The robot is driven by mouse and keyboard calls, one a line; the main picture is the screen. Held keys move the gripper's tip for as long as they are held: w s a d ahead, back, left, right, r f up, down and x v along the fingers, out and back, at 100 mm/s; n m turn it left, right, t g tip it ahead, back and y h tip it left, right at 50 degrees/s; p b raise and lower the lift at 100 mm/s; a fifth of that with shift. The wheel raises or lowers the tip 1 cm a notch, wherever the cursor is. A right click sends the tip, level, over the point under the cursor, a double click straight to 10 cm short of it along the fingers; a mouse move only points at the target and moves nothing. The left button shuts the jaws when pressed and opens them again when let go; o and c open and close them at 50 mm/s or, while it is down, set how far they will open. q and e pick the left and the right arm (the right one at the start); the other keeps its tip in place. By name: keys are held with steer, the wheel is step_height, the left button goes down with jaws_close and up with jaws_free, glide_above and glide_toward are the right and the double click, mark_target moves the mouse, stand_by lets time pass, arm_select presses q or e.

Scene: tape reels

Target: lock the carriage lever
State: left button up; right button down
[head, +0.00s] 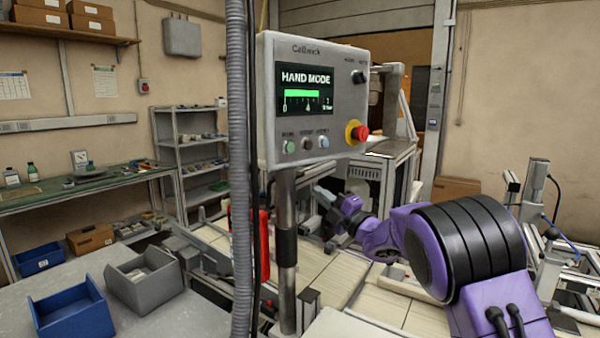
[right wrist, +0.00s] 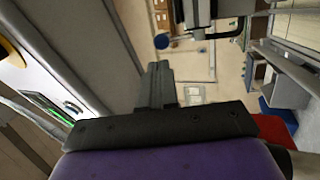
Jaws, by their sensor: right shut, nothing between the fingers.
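I cannot pick out the carriage lever for certain in either view. A red upright part (head: 263,245) shows behind the grey hose and beside the panel's post; I cannot tell whether it belongs to the lever. My right gripper (head: 322,197), on the purple arm, is just right of the post and below the control panel (head: 313,100). Its fingers (right wrist: 158,85) are shut and empty in the right wrist view, apart from any handle. The panel reads "HAND MODE" with a green bar. My left gripper is not in view.
The post (head: 286,250) and a grey hose (head: 240,170) stand upright in front of the machine. A blue bin (head: 75,318) and a grey bin (head: 145,285) sit on the grey table at lower left. A red emergency button (head: 360,133) juts from the panel.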

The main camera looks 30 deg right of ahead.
steer(key=p+x, duration=0.3)
steer(key=x, duration=0.4)
steer(key=shift+w, duration=0.2)
steer(key=r, duration=0.1)
steer(key=w+a+r+g, duration=0.1)
steer(key=r, duration=0.1)
steer(key=shift+w+a+p, duration=0.15)
steer(key=shift+w+p, duration=0.15)
steer(key=shift+w, duration=0.05)
steer(key=shift+s+f, duration=0.1)
